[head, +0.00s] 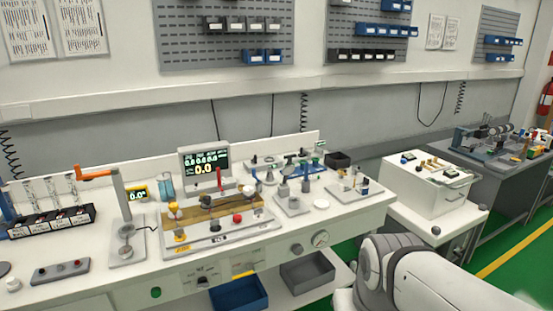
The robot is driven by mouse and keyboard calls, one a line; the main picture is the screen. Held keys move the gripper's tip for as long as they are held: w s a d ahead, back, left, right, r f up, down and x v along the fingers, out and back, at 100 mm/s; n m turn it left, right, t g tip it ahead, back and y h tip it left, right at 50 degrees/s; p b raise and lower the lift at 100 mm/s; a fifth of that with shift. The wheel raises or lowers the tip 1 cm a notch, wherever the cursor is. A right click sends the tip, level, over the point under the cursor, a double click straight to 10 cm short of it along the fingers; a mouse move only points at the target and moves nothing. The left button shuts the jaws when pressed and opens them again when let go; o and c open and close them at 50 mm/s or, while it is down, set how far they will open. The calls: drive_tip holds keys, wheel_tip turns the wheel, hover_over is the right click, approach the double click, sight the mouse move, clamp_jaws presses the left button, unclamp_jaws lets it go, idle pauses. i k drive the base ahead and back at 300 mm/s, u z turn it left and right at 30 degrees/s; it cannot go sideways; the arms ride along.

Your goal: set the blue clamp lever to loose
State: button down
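I cannot clearly pick out the blue clamp lever. A small blue-green part (320,170) shows among the small fittings at the back right of the white bench, but it is too small to tell whether it is a lever or how it is set. A blue-grey machine (466,141) stands on the far right table; no lever on it can be made out. My gripper is out of view; only my white and grey arm links show at the lower right.
The white bench (60,291) holds a display (205,163), a stand with an orange handle (97,174), a fixture with yellow knobs (174,208) and several small fittings. A white box (425,186) stands at right. Blue (238,294) and grey (308,271) bins sit below the bench.

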sight(258, 183)
drive_tip(key=z, duration=0.2)
drive_tip(key=i, duration=1.4)
drive_tip(key=u, duration=0.55)
drive_tip(key=i, duration=0.45)
drive_tip(key=u, duration=0.4)
drive_tip(key=k, duration=0.95)
drive_tip(key=u, duration=0.15)
drive_tip(key=i, duration=0.95)
drive_tip(key=z, duration=0.05)
